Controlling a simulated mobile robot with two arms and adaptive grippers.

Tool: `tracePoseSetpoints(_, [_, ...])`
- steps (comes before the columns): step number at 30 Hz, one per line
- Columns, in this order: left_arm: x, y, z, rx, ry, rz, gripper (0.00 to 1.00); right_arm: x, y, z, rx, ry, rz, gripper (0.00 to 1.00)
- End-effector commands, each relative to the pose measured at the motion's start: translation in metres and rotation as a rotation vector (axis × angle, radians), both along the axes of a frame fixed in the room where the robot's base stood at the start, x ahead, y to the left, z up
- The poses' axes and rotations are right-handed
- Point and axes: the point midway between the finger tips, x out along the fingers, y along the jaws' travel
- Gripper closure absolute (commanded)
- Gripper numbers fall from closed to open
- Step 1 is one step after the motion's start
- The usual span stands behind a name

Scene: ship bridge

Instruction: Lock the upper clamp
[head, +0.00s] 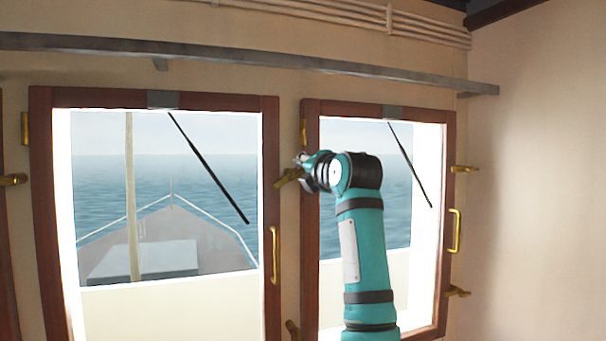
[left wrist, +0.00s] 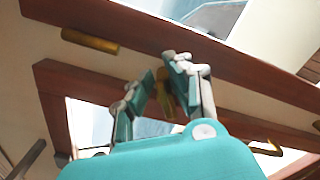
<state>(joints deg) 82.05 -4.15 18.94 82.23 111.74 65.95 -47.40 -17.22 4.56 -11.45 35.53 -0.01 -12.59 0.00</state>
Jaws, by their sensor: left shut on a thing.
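The upper clamp (head: 287,179) is a brass lever on the wall strip between the two windows, by the right window's left frame. My left gripper (head: 303,162) is at the clamp's right end, and its teal arm covers part of the right window. In the left wrist view the two fingers of the left gripper (left wrist: 161,90) are closed around the brass clamp (left wrist: 164,97), which shows between them. The fingertips partly hide the clamp, so its exact angle is hard to tell. My right gripper is in neither view.
The right window (head: 312,250) and left window (head: 270,180) have dark wooden frames. A lower brass clamp (head: 292,329) sits below. More brass clamps (head: 464,169) and a handle (head: 455,231) are on the right side. A grey rail (head: 240,60) runs above the windows.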

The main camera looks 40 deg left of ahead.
Motion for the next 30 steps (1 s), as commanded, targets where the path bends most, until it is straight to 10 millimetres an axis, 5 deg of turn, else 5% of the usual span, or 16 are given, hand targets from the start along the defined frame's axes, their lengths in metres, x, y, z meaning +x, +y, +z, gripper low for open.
tracePoseSetpoints(15, [0.003,-0.002,-0.009,0.207,0.393,-0.001,1.00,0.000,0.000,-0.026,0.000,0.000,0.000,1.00])
tracePoseSetpoints(30, [0.004,-0.002,-0.011,0.291,0.560,-0.001,1.00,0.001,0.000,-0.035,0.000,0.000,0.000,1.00])
